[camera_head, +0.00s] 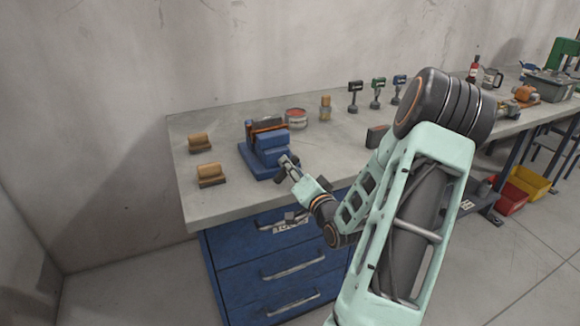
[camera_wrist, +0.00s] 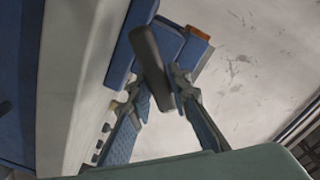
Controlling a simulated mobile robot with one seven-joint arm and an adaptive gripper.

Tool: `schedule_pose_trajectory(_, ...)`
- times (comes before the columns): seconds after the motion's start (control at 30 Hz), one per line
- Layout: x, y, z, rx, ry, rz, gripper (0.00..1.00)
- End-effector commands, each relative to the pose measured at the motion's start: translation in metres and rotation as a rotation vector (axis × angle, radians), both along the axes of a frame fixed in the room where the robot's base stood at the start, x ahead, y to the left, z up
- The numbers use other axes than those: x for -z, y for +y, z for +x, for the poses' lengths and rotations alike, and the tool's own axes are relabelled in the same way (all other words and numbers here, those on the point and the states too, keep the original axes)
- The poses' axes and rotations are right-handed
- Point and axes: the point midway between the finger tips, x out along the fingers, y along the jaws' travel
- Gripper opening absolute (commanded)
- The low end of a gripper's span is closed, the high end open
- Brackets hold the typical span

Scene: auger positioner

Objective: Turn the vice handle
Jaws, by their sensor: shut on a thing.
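The blue vice (camera_head: 268,153) stands on the grey workbench near its front edge, and part of it shows at the top of the wrist view (camera_wrist: 168,38). Its dark handle (camera_wrist: 149,58) is a bar that runs up and slightly left in the wrist view. My gripper (camera_head: 289,167) is at the front right side of the vice. In the wrist view my gripper (camera_wrist: 160,88) has one finger on each side of the handle and is shut on it. In the head view the handle is mostly hidden by my gripper.
Two brown wooden blocks (camera_head: 200,143) (camera_head: 210,174) lie left of the vice. A red-topped tin (camera_head: 296,117), a small bottle (camera_head: 326,107) and several drills (camera_head: 355,96) stand behind. A blue drawer cabinet (camera_head: 268,265) is below. The bench's left end is clear at the front.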

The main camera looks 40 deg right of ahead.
Motion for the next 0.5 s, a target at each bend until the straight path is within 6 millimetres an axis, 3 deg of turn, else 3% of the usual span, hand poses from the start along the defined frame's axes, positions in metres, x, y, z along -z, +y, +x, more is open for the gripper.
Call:
schedule_pose_trajectory(0.1,0.0012,-0.0013,-0.0009,0.003,0.002,0.003,0.0)
schedule_pose_trajectory(0.13,0.0012,-0.0014,-0.0009,0.004,0.003,0.003,0.19)
schedule_pose_trajectory(0.27,0.0011,-0.0014,-0.001,0.003,0.002,0.002,0.33)
schedule_pose_trajectory(0.5,0.0005,-0.0009,-0.0005,0.003,0.002,0.0,0.35)
